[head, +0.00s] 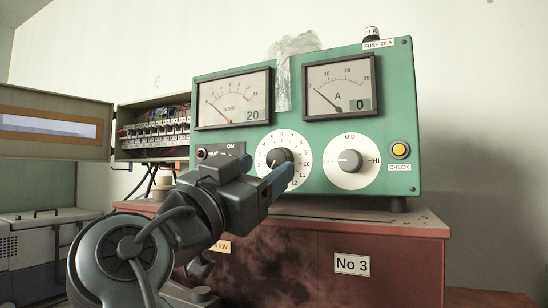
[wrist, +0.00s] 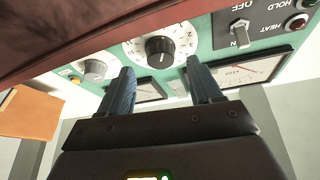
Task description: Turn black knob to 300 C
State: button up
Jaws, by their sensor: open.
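The black knob (head: 279,157) sits on a white numbered dial on the green panel (head: 400,90). The panel is upside down in the wrist view, where the knob (wrist: 160,49) lies ahead of my fingertips, roughly between them. My gripper (head: 264,169) is open and empty in front of the dial, apart from the knob as far as I can tell. Its two blue-grey fingers also show in the wrist view (wrist: 158,76). It hides the dial's lower left in the head view. The left meter (head: 233,98) shows 20, its needle low on the scale.
A grey knob (head: 349,160) on a LO-MID-HI dial is to the right, with a yellow CHECK button (head: 399,150) beyond it. The ammeter (head: 340,86) shows 0. A toggle switch (wrist: 241,35) is marked OFF in the wrist view. An open fuse box (head: 152,130) stands at left.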

aim_at(275, 161)
jog(key=shift+p+x, duration=0.4)
jog(key=shift+x, duration=1.25)
jog(key=c, duration=1)
